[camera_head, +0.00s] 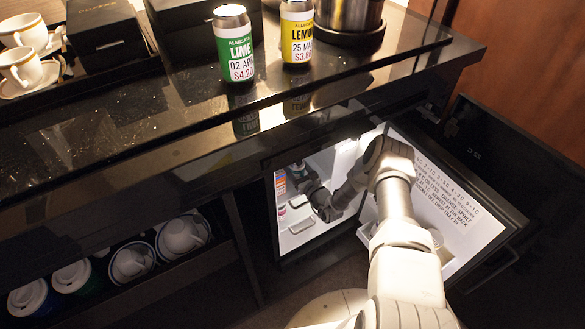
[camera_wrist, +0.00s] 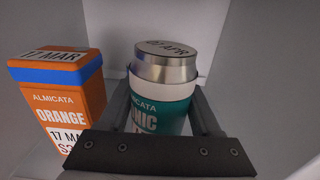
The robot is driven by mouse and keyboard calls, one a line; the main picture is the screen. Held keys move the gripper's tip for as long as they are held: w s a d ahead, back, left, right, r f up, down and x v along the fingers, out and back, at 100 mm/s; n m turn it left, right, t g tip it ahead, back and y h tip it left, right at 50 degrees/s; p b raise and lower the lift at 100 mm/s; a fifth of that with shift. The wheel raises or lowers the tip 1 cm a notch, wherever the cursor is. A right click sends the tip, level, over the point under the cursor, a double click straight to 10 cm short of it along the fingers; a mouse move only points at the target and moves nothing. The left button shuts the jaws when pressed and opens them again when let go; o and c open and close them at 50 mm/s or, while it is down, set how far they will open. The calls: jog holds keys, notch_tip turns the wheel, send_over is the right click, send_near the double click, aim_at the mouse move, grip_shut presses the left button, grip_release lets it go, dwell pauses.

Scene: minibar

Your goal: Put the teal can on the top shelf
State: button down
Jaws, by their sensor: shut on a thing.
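The teal can (camera_wrist: 160,110), with a silver top, a white band and a date on its lid, stands upright in the wrist view. My gripper (camera_wrist: 160,115) has its two fingers on either side of the can and is shut on it. In the head view my gripper (camera_head: 322,203) is inside the open minibar fridge (camera_head: 285,170). The can cannot be made out there. The fridge's upper interior is partly hidden by the counter edge, and which shelf the can is at cannot be told.
An orange carton (camera_wrist: 62,105) stands close left of the can. White fridge walls are near on both sides. The open fridge door (camera_head: 450,200) is right of my arm. A green lime can (camera_head: 236,45) and a yellow lemon can (camera_head: 297,32) stand on the counter (camera_head: 150,105) above.

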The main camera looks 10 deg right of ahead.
aim_at(301, 175)
jog(key=shift+f, duration=0.3)
jog(key=shift+c, duration=0.4)
grip_release()
jog(key=shift+f, duration=0.1)
jog(key=shift+s+d+r+p, duration=0.2)
jog(key=shift+s+p, duration=0.15)
jog(key=p+v, duration=0.3)
jog(key=v, duration=0.7)
jog(key=shift+s+d+p, duration=0.1)
jog(key=shift+s+p, duration=0.15)
jog(key=shift+p, duration=0.15)
jog(key=shift+s+d+f, duration=0.1)
jog(key=shift+s+f, duration=0.05)
jog(key=shift+s, duration=0.2)
